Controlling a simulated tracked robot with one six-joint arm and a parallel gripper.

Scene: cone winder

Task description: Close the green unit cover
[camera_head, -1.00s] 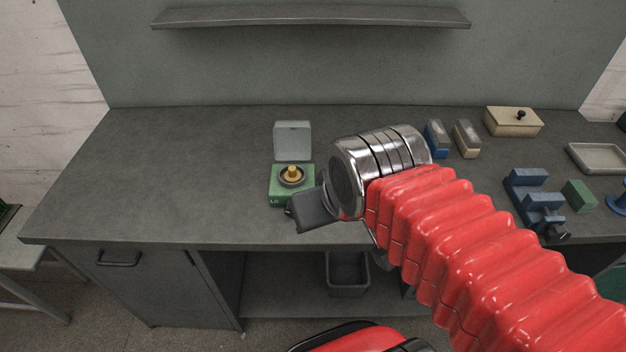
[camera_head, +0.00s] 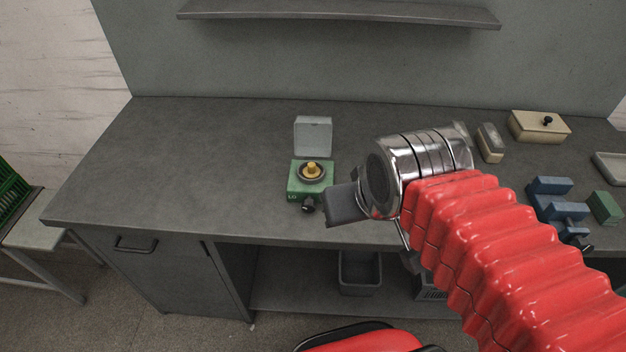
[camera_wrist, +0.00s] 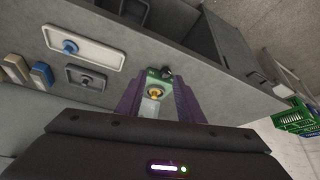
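The green unit (camera_head: 312,182) stands on the grey bench, with a yellow-topped round part on top and a black knob at its front. Its pale grey cover (camera_head: 313,136) stands upright along the back edge, so it is open. My gripper (camera_head: 332,212) is beside the unit's front right in the head view, with no contact visible. In the wrist view, my gripper (camera_wrist: 160,105) has its two fingers apart and empty. The green unit (camera_wrist: 156,76) shows beyond and between them, with the cover (camera_wrist: 150,106) partly visible.
Right of my arm are a beige lidded box (camera_head: 540,127), a blue fixture (camera_head: 556,207), a green block (camera_head: 604,207) and a tray (camera_head: 611,166). The bench left of the unit is clear. A shelf (camera_head: 340,13) hangs above. A green crate (camera_head: 18,200) is far left.

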